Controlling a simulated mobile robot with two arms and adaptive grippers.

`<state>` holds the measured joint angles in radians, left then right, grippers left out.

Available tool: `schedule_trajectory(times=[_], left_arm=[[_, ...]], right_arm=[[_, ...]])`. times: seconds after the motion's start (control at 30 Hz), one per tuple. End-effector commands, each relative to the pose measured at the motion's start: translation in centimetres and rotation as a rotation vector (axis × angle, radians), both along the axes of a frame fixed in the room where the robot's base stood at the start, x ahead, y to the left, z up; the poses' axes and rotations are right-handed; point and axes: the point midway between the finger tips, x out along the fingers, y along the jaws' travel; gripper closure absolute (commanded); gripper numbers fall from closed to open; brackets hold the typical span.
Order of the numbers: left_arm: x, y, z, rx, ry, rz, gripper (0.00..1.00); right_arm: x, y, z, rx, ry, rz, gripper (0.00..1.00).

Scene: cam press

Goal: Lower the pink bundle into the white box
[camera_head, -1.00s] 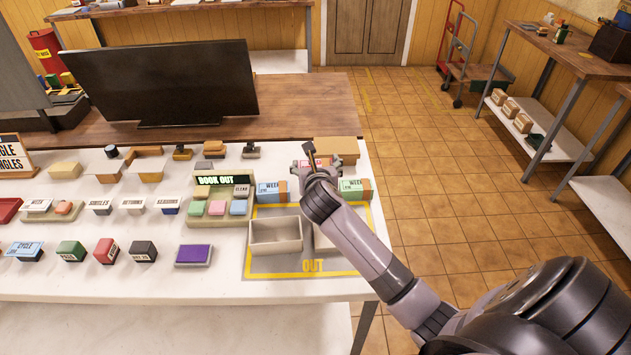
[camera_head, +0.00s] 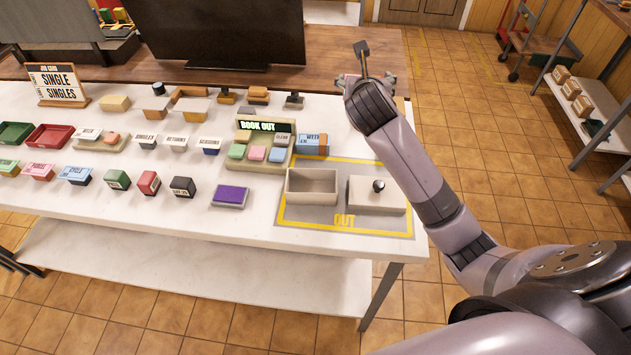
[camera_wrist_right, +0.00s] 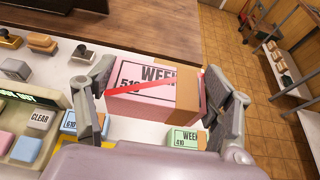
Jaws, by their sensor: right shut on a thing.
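The pink bundle (camera_wrist_right: 145,98), with a brown band and a "WEEK" label, shows in the right wrist view. My right gripper (camera_wrist_right: 160,72) is shut on it, one finger at each side, and holds it up. The open white box (camera_head: 311,198) looks empty and sits on a grey mat (camera_head: 300,219) marked "OUT". My left gripper is not in view.
Right of the box is a white lid-like piece (camera_head: 372,203) with a dark knob. A blue bundle (camera_head: 312,143) lies behind the box. The right wrist view shows a green bundle (camera_wrist_right: 183,138) below the pink one. A monitor (camera_head: 220,30) stands at the back.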

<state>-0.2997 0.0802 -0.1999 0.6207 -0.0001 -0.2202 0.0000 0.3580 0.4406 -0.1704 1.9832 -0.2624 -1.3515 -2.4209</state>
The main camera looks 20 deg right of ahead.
Motion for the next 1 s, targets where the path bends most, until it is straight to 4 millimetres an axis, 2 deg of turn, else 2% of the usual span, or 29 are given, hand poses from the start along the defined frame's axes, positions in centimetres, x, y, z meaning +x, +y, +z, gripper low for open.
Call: schedule_trajectory(times=[0.67,0.77,1.0], left_arm=[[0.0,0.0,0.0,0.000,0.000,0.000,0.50],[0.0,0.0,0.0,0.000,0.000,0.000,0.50],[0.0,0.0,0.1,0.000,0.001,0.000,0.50]], right_arm=[[0.0,0.0,-0.2,0.001,0.000,0.000,0.56],[0.0,0.0,-1.5,0.002,0.003,-0.001,0.56],[-0.1,0.1,-7.8,0.004,0.006,-0.001,0.56]])
